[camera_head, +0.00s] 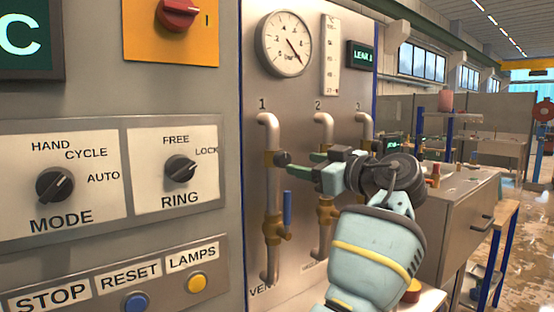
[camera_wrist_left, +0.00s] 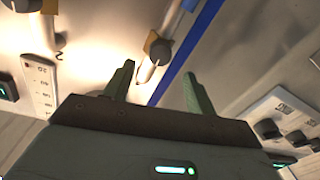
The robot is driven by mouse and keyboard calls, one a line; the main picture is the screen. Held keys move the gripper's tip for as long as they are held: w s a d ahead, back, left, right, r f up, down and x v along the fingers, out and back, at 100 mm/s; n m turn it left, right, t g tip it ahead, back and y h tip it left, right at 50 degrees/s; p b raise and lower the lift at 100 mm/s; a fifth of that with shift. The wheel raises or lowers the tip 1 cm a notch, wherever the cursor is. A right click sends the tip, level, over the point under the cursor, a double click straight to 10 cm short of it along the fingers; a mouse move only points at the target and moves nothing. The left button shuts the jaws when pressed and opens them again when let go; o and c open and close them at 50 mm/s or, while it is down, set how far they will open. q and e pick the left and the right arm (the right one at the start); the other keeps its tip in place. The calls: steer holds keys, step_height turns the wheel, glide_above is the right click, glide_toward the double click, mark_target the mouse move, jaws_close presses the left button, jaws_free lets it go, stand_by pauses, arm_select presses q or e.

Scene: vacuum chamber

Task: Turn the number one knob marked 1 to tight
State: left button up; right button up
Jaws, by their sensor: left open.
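The number 1 knob (camera_head: 282,158) is a small dark round knob on a brass collar of the leftmost pipe, under the printed 1. It also shows in the left wrist view (camera_wrist_left: 160,51), just beyond the fingertips and between their lines. My left gripper (camera_head: 313,166) is open, with its two green fingers pointing at the knob and a small gap to it. Its fingers stand apart with nothing between them in the left wrist view (camera_wrist_left: 159,70). I cannot read the knob's marking or turn position. My right gripper is not in view.
A blue lever (camera_head: 287,208) sits on pipe 1 below the knob. Pipe 2 (camera_head: 326,135) and pipe 3 stand to the right, partly behind my gripper. A pressure gauge (camera_head: 286,44) is above. The MODE and RING switch panel (camera_head: 110,175) lies left.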

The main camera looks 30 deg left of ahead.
mark_target(286, 159)
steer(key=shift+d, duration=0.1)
arm_select(q)
steer(key=p+x, duration=0.1)
steer(key=x, duration=0.6)
steer(key=shift+r, duration=0.1)
steer(key=shift+w+a, duration=0.1)
steer(key=shift+a, duration=0.2)
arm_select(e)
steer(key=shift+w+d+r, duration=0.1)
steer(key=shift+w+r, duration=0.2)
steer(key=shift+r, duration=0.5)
arm_select(q)
steer(key=shift+c, duration=0.2)
